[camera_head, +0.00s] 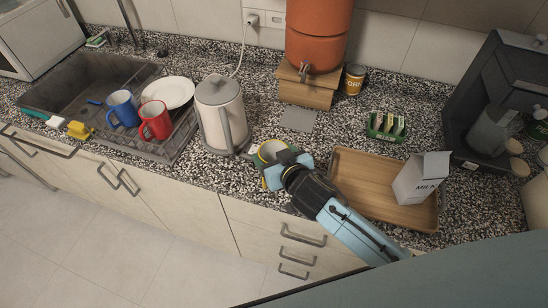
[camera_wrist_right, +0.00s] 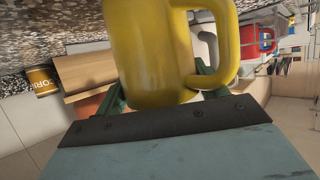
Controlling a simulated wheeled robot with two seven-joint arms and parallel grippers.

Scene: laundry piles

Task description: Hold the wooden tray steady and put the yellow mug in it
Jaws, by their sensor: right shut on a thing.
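The yellow mug (camera_head: 269,151) is at the counter's front part, between the kettle and the wooden tray. My right gripper (camera_head: 275,167) is shut on it; the mug fills the upper middle of the right wrist view (camera_wrist_right: 150,50), its handle to the right. Parts of the green fingers show beside it. I cannot tell whether the mug touches the counter. The wooden tray (camera_head: 355,172) lies flat to the right of the mug, with a milk carton (camera_head: 420,180) standing at its right side. My forearm covers the tray's front left part. My left gripper is not in view.
A grey-white kettle (camera_head: 222,115) stands close left of the mug. A dish rack with a blue mug (camera_head: 123,108), a red mug (camera_head: 155,120) and a white plate (camera_head: 168,92) is further left. A green box (camera_head: 386,126) sits behind the tray. The tray's left half looks empty.

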